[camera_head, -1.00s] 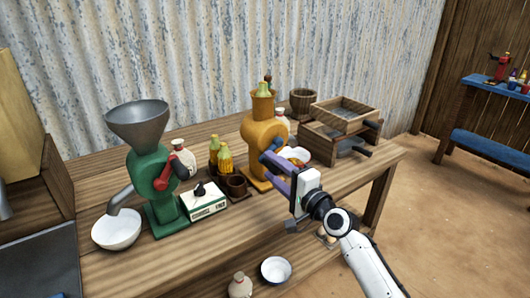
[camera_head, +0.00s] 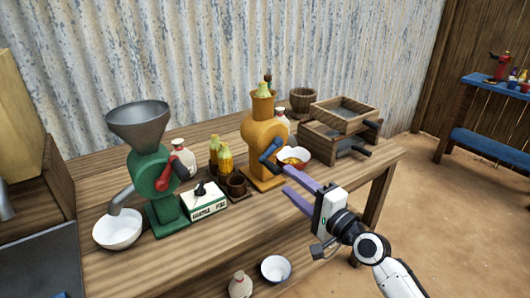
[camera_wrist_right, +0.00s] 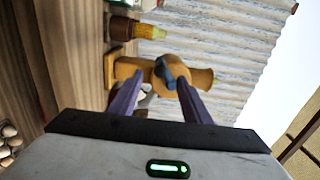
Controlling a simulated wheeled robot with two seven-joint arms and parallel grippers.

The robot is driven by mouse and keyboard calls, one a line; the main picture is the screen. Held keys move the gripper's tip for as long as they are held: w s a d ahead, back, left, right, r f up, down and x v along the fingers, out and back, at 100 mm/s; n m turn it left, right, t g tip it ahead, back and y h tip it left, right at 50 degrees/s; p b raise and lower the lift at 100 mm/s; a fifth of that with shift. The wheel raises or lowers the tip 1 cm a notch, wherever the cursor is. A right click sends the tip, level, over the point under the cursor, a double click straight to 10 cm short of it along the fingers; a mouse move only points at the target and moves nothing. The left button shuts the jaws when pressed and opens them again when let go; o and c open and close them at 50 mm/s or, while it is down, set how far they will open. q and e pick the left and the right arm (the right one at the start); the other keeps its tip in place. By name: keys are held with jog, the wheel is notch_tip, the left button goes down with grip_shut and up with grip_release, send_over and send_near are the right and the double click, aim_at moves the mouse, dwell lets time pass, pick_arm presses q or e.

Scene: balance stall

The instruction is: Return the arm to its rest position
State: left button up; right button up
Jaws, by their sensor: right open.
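My right gripper (camera_head: 292,188) is open and empty in the head view. It is above the front right of the wooden table, in front of the yellow mill. Its two purple fingers also show in the right wrist view (camera_wrist_right: 156,98), spread apart with the mill (camera_wrist_right: 185,70) beyond them. The yellow mill (camera_head: 259,150) has a blue crank (camera_head: 270,152) and a corn cob standing in its top. A bowl with yellow contents (camera_head: 294,158) stands at the mill's right side, apart from the fingers. My left gripper is in neither view.
The wooden table (camera_head: 235,235) holds a green mill (camera_head: 150,172), a white bowl (camera_head: 118,232), a scale (camera_head: 204,202) and wooden sieve boxes (camera_head: 335,140). A small bowl (camera_head: 276,269) and a pouch (camera_head: 240,285) are at the front. Open floor lies right of the table.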

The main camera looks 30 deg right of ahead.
dwell(0.3)
jog(key=s+a+f+n+g, duration=0.2)
jog(key=s+a+f+n, duration=0.15)
jog(key=f, duration=0.25)
jog(key=s+a+f+n+g+y, duration=0.1)
jog(key=s+a+f+n+g, duration=0.2)
jog(key=f, duration=0.4)
jog(key=s+a+f+n, duration=0.3)
jog(key=s+a+f, duration=0.1)
jog(key=f, duration=0.2)
jog(key=s+a+f+n+g, duration=0.2)
jog(key=s+a+f+n, duration=0.2)
jog(key=s, duration=0.3)
jog(key=s+a+f+n+g, duration=0.2)
jog(key=s+a+f+n, duration=0.2)
jog(key=s+f+n, duration=0.1)
jog(key=shift+s+a+f+g, duration=0.2)
jog(key=shift+s+f+g, duration=0.1)
jog(key=shift+s+f, duration=0.8)
